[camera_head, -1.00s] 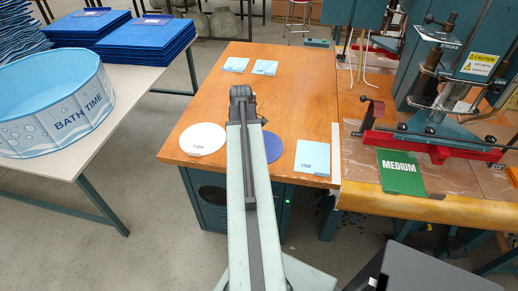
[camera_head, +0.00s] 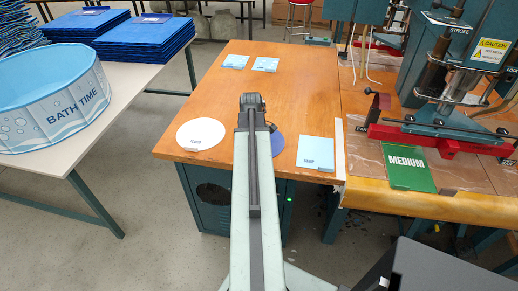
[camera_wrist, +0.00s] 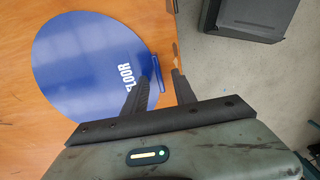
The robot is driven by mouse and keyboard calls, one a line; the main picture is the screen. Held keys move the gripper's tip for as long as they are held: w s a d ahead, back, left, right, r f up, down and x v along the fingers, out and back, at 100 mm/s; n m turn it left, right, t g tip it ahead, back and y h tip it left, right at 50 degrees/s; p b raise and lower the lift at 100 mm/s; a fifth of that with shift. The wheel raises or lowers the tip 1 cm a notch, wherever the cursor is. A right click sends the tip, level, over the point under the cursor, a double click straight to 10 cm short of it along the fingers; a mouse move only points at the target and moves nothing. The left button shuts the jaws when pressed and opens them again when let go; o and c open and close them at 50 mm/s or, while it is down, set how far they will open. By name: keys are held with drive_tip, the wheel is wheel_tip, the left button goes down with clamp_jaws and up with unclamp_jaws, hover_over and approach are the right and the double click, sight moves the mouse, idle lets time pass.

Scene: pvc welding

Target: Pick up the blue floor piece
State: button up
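The blue floor piece (camera_head: 278,146) is a flat round disc lying on the wooden table, partly hidden behind my arm in the head view. In the wrist view the disc (camera_wrist: 85,65) fills the upper left, with white lettering "FLOOR" near its right edge. A small tab (camera_wrist: 158,72) stands at that edge. My gripper (camera_wrist: 162,75) is open, its two dark fingers apart on either side of the tab's line. I cannot tell whether the fingers are down at the tab's height or touch it. Nothing is held.
A white disc (camera_head: 201,134) lies to the left and a light blue rectangular piece (camera_head: 315,152) to the right. Two small light blue pieces (camera_head: 265,64) lie at the back. A green "MEDIUM" piece (camera_head: 407,168) sits by the red-based press (camera_head: 440,132). The table's middle is clear.

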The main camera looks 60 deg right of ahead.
drive_tip(key=shift+f, duration=0.2)
clamp_jaws()
idle(1.3)
